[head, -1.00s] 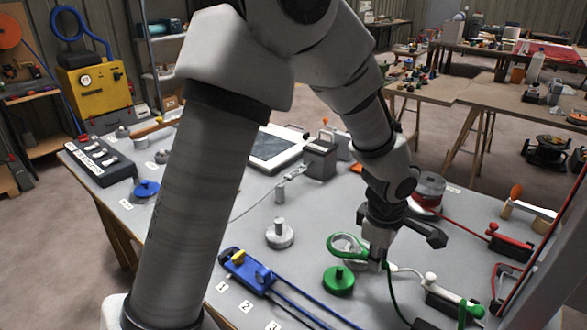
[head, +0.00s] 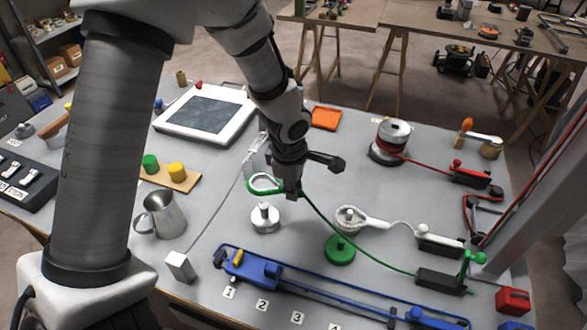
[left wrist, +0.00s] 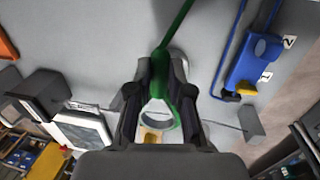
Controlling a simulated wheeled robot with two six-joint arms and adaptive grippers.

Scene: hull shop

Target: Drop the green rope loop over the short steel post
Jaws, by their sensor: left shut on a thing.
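My left gripper (head: 289,189) is shut on the green rope loop (head: 262,188), beside its eye. The loop hangs out to the left of the fingers. In the left wrist view the loop (left wrist: 160,122) shows between the two fingers (left wrist: 160,95). The short steel post (head: 265,215) stands upright on a round steel base, just below the loop in the head view. The loop is not around it; the height gap is hard to judge. The green rope tail runs right to a black block (head: 440,281). My right gripper is not in view.
A green post (head: 340,250) and a steel post with a white rope loop (head: 350,217) stand to the right. A blue rail fixture (head: 255,270) lies in front.

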